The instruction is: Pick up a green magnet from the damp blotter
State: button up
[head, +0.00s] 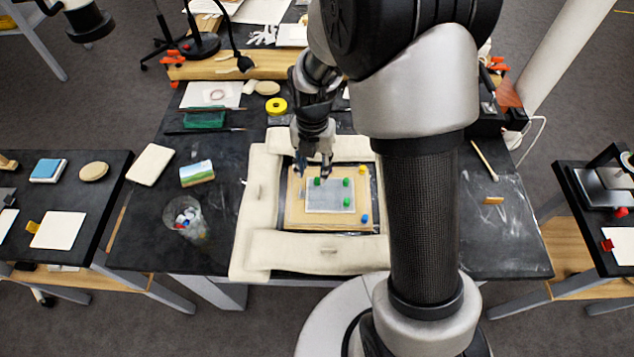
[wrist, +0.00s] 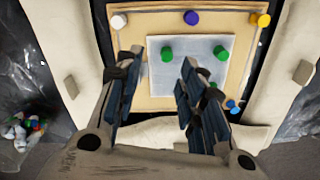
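The damp blotter looks like a pale grey sheet (head: 328,205) on a cream board (head: 298,214); the sheet also shows in the wrist view (wrist: 190,80). Three green magnets rest on it: back left (head: 317,182), back right (head: 346,183) and front right (head: 346,202). In the wrist view the left one (wrist: 167,54) appears between my fingertips, the right one (wrist: 221,53) lies beyond the right finger, and the front one (wrist: 213,85) is partly hidden by that finger. My gripper (head: 313,172) is open and empty above the board's back left; it also shows in the wrist view (wrist: 161,58).
White (wrist: 118,21), purple (wrist: 191,17), yellow (wrist: 260,19) and blue (wrist: 233,106) magnets sit around the board's edges. A thick cream padded border (head: 252,215) surrounds the board.

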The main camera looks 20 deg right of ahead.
aim_at(317, 179)
jog(key=f+b, duration=0.1)
jog(key=f, duration=0.1)
jog(key=d+f+b, duration=0.1)
jog(key=f, duration=0.2)
jog(key=shift+f, duration=0.15)
jog(key=c, duration=0.8)
